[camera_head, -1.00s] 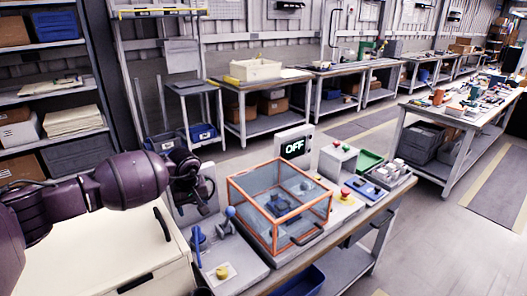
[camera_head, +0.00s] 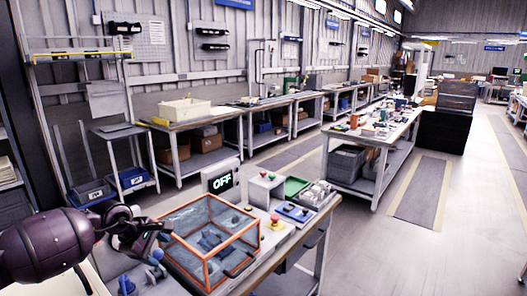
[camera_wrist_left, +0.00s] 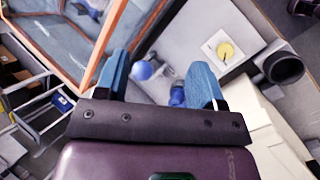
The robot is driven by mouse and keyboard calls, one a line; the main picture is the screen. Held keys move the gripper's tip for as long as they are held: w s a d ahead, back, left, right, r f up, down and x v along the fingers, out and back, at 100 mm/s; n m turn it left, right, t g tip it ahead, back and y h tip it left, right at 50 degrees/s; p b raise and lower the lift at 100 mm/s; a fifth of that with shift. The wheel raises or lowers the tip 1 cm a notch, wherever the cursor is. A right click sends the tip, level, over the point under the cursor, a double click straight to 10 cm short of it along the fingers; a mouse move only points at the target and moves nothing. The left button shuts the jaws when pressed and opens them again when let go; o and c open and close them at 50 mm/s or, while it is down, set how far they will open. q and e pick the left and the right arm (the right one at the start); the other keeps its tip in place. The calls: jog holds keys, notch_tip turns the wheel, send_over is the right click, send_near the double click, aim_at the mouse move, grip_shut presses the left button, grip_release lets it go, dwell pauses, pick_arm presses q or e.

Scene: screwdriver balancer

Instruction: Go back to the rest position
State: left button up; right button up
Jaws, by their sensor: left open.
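My left gripper (camera_head: 150,238) hangs at the lower left of the head view, beside the orange-framed clear box (camera_head: 208,284) on the workbench. In the left wrist view its two blue fingers (camera_wrist_left: 160,80) are apart, with nothing held between them. My right gripper is in neither view.
A display reading OFF (camera_head: 222,182) stands behind the box. A red button (camera_head: 275,218), a green tray (camera_head: 293,187) and a blue panel (camera_head: 295,211) sit to its right. Other workbenches (camera_head: 180,127) line the wall. The floor (camera_head: 440,225) at right is open.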

pick_arm(q)
jog(key=s+d+r+n+t+h, duration=0.1)
jog(key=d+r+n+t+h, duration=0.2)
jog(key=d+r+n+h, duration=0.3)
jog(key=d+r+n+t+h, duration=0.2)
jog(key=d+r+n+h, duration=0.2)
jog(key=d+n, duration=0.5)
jog(key=s+a+f+m+t+y, duration=0.1)
jog(key=s+a+f+m+y, duration=0.3)
jog(key=s+f+m, duration=0.6)
jog(key=s+a+f+m+y, duration=0.5)
jog(key=s+f+m, duration=0.5)
jog(key=s, duration=0.2)
jog(key=s+a+f+m+t+y, duration=0.1)
jog(key=s+a+f+m+y, duration=0.3)
jog(key=s+f+m, duration=0.6)
jog(key=shift+s+a+m+t+y, duration=0.35)
jog(key=shift+s+m+y, duration=0.2)
jog(key=shift+y, duration=0.25)
